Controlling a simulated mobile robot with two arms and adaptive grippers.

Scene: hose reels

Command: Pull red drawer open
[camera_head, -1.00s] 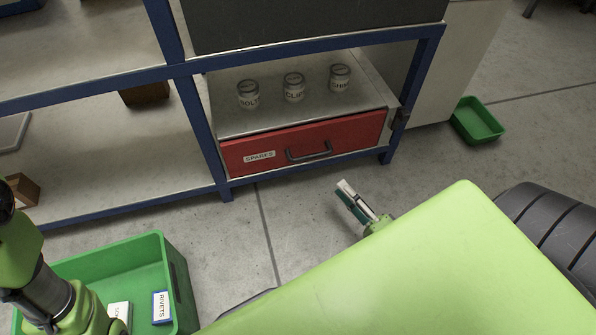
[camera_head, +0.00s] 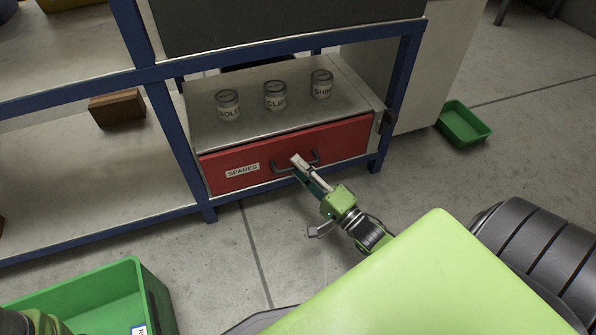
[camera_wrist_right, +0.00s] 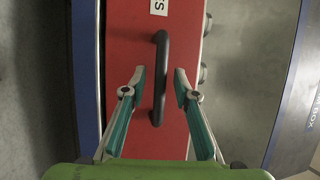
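The red drawer (camera_head: 345,142) with a SPARES label sits shut in the metal cabinet at the bottom of the blue rack. Its dark bar handle (camera_head: 281,169) is on the front. My right gripper (camera_head: 297,166) is at the handle. In the right wrist view, the handle (camera_wrist_right: 160,80) lies between the two fingers of the right gripper (camera_wrist_right: 160,88), with a gap on each side, so the gripper is open around it. The red drawer front (camera_wrist_right: 125,35) fills the middle of that view. My left arm shows only at the lower left corner; its gripper is out of view.
Three labelled jars, BOLTS (camera_head: 228,105), CLIPS (camera_head: 275,96) and SHIMS (camera_head: 321,84), stand on the cabinet top. A green crate (camera_head: 158,300) is at lower left, a green bin (camera_head: 464,124) at right. The floor before the drawer is clear.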

